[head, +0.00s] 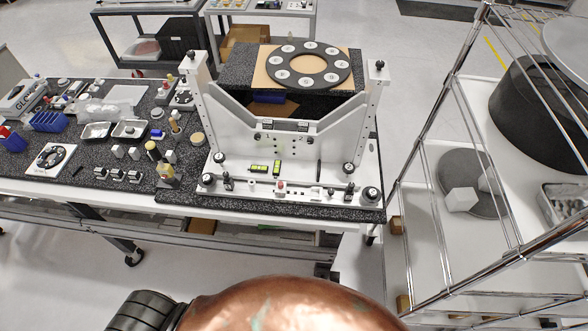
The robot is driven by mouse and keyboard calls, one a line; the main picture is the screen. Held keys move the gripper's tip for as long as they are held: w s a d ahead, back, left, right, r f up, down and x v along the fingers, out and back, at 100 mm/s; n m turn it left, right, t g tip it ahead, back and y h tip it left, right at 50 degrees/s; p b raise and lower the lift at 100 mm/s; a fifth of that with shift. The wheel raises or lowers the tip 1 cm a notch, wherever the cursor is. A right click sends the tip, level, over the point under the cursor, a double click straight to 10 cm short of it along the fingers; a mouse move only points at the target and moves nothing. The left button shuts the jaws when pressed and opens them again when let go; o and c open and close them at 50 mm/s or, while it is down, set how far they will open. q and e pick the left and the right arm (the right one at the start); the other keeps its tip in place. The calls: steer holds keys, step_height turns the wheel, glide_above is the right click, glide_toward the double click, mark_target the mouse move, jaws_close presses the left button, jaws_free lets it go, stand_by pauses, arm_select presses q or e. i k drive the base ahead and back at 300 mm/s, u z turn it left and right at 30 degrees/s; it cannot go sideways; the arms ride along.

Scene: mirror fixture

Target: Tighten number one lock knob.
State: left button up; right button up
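The mirror fixture (285,150) is a pale metal frame with two uprights and a V-shaped plate, standing on the speckled black bench. Black knobs show on it: one at the lower left (219,158), one at the lower right (349,168), a larger one at the front right corner (371,194) and one at the front left (208,180). Smaller black knobs top the left upright (189,57) and right upright (380,65). No number is readable on any knob, so I cannot tell which is number one. Neither gripper is in view.
Two yellow-green levels (259,169) and a red knob (281,186) are on the fixture base. A numbered black ring (308,66) lies behind it. Small parts, trays (129,129) and blue bins (48,121) crowd the bench's left. A wire rack (470,180) stands close at right.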

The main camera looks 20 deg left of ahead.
mark_target(208, 179)
steer(key=u, duration=0.9)
steer(key=k, duration=0.3)
steer(key=u, duration=0.55)
steer(key=i, duration=0.5)
